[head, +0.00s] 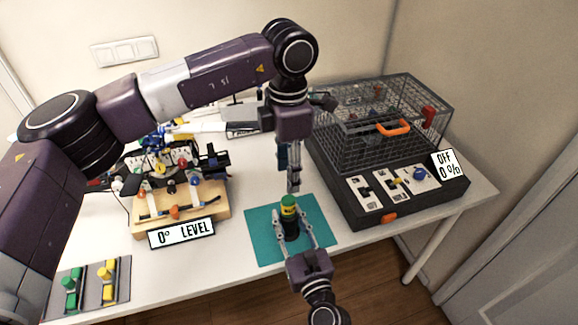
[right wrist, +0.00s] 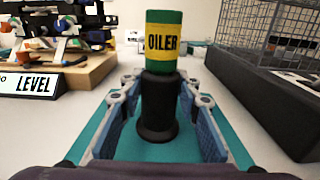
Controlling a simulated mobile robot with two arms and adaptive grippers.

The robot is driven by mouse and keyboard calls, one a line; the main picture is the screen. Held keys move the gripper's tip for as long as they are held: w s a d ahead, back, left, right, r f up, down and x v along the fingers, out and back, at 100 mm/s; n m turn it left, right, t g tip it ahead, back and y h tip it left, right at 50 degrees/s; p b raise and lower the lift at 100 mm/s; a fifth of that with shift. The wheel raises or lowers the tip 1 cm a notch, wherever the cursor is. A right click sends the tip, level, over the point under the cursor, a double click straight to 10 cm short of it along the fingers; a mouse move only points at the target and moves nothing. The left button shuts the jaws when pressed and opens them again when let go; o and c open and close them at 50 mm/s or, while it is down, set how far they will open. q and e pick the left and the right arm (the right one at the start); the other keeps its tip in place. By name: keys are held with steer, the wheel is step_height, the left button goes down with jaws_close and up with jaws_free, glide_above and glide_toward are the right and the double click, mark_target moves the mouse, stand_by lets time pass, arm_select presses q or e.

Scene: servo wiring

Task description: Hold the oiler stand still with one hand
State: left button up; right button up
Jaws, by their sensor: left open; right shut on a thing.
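The oiler (head: 289,206), green-topped with a yellow label band, stands upright in a black oiler stand (head: 291,229) on the teal mat (head: 262,250). In the right wrist view the oiler (right wrist: 161,42) rises from the dark round stand (right wrist: 157,108), centred between my fingers. My right gripper (head: 293,236) comes from the front and is shut on the stand, one finger on each side. My left gripper (head: 294,178) is open and empty, pointing down just above the oiler's green top, apart from it as far as I can tell.
A black wire cage (head: 372,137) with a control panel reading OFF 0% (head: 448,164) stands right of the mat. A wooden rig with a LEVEL sign (head: 181,232) stands left. A grey board (head: 88,290) with green and yellow pieces lies front left.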

mark_target(288, 199)
arm_select(q)
step_height(288, 199, down, 11)
stand_by(0.4)
jaws_close()
stand_by(0.5)
